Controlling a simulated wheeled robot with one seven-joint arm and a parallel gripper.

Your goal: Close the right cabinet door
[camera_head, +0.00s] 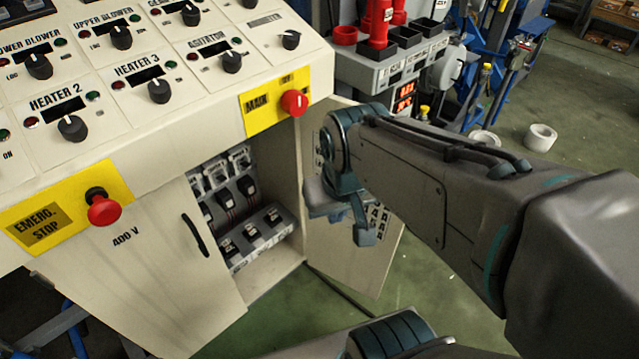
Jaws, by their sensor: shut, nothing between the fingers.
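The right cabinet door (378,268) is a cream panel standing open, swung outward to the right of the cabinet opening. My arm covers its upper part. My gripper (352,222) is shut and empty, pointing down in front of the door, to the right of the opening. I cannot tell whether it touches the door. The cabinet (276,165) is open on its right side, with breakers and wiring (248,232) showing inside. The left cabinet door (150,290), marked 400 V, appears closed and has a black handle (195,235).
The control panel (200,95) overhangs the cabinet with knobs, a red emergency stop button (104,210) and a red main switch (294,103). A grey unit with red parts (385,65) stands behind the door.

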